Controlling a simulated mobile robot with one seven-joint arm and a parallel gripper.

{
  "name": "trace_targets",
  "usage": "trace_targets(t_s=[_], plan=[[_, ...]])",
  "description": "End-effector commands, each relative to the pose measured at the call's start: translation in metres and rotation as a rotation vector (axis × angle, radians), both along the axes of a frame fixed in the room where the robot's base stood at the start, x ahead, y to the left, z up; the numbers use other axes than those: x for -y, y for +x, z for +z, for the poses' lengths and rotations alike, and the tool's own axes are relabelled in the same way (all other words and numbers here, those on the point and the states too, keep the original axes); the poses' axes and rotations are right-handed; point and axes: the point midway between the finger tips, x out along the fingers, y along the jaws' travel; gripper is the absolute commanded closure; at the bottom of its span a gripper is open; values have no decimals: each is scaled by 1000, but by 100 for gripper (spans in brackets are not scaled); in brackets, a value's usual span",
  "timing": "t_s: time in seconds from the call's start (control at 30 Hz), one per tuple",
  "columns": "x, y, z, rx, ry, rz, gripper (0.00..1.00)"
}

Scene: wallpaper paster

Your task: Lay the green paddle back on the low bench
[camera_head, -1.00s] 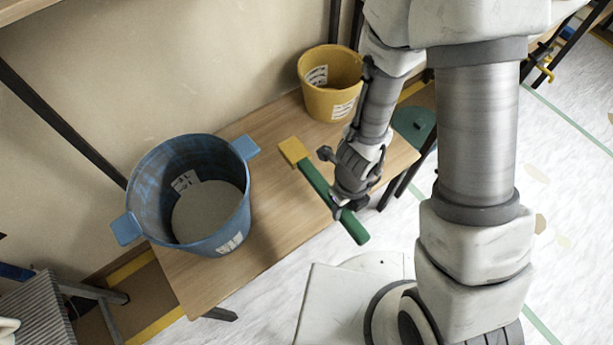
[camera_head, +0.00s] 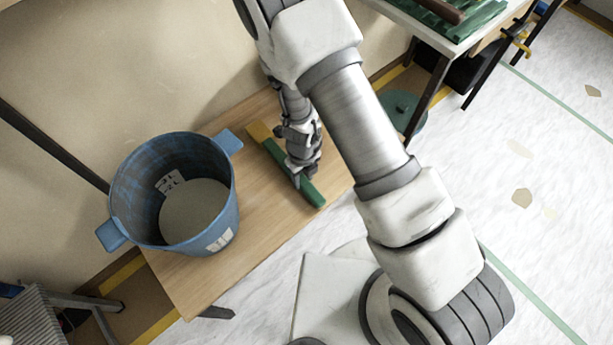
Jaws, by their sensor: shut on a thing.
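My gripper (camera_head: 298,179) is shut on the green part from above. Whether the paddle touches the bench or is slightly above it, I cannot tell. My arm hides part of the paddle's middle and the bench behind it.
A large blue bucket (camera_head: 225,205) with two side handles stands on the bench's left part. A teal round object (camera_head: 408,112) is beyond the bench's right end. A table (camera_head: 400,12) with green items stands at the upper right. Bare bench lies between bucket and paddle.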

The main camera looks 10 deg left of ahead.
Motion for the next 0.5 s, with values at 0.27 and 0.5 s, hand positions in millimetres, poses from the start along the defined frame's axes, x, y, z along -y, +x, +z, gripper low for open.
trace_targets(t_s=[0.27, 0.5], plan=[[0, -1, -5, -1, -1, 0, 100], [0, -1, -5, -1, -1, 1, 28]])
